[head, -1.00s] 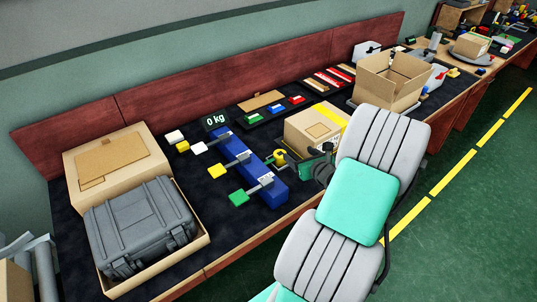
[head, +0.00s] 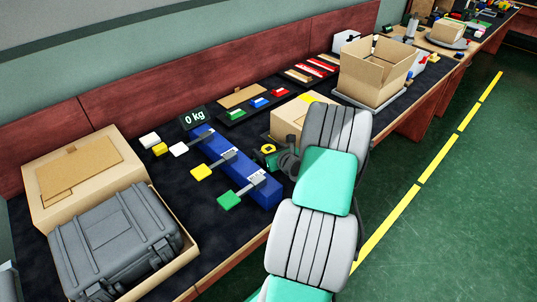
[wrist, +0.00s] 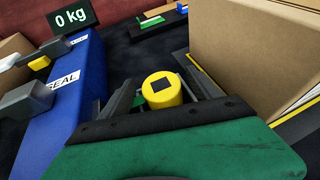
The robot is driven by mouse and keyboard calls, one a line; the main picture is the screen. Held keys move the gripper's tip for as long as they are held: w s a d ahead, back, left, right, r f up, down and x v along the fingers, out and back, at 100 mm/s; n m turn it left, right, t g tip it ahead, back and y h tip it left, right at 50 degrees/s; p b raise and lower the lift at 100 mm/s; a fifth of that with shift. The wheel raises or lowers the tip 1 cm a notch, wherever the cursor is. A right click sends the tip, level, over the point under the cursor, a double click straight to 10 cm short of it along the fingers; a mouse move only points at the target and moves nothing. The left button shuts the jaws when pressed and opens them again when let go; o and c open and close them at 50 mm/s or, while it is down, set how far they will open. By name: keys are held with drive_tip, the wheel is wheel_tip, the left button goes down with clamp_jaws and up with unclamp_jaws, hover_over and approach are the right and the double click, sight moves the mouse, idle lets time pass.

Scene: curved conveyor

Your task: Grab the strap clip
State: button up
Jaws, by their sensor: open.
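A small yellow piece with a dark square on its top (wrist: 161,90) lies between my fingers in the wrist view; I take it for the strap clip, though its full shape cannot be told. In the head view the yellow piece (head: 267,149) is on the dark bench, between the blue bar and a carton. My gripper (wrist: 165,82) is open, one finger on each side of the yellow piece, with gaps showing. In the head view my gripper (head: 271,160) is small and partly hidden by my arm.
The blue bar (head: 232,163) with coloured lever ends stands close to the left. A cardboard carton (head: 291,118) stands close to the right. A "0 kg" display (head: 194,118) is behind. A grey case (head: 115,240) fills the bench's near left.

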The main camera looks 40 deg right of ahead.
drive_tip(key=shift+w+f, duration=0.1)
drive_tip(key=shift+w, duration=0.1)
drive_tip(key=shift+s+d, duration=0.1)
drive_tip(key=c, duration=1.5)
